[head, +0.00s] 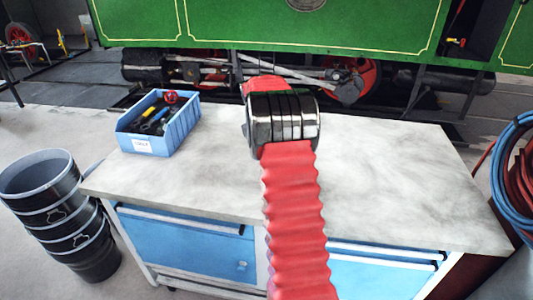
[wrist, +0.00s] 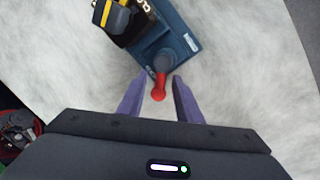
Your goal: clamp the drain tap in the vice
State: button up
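In the wrist view, a blue vice (wrist: 178,40) stands on the pale bench top, with part of a label reading "CLO". Its handle (wrist: 159,90) has a grey round hub and a red end. My gripper (wrist: 160,79) is open, with one purple finger on each side of the red end; I cannot tell whether they touch it. A black and yellow piece (wrist: 116,18) sits at the vice's upper left, cut by the picture edge. I cannot tell whether it is the drain tap. In the head view, my arm hides the gripper and vice.
The workbench (head: 390,180) is mostly clear on the right. A blue bin (head: 150,140) of tools stands at its left back. Stacked black buckets (head: 60,205) stand at left, and coiled hoses (head: 515,170) at right.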

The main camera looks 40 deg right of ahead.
jog(key=shift+r, duration=0.1)
jog(key=shift+a+r, duration=0.1)
jog(key=shift+r, duration=0.2)
notch_tip(320, 180, up, 13)
jog(key=a, duration=0.2)
jog(key=shift+w+a+f, duration=0.2)
jog(key=shift+w+a, duration=0.05)
dwell(0.4)
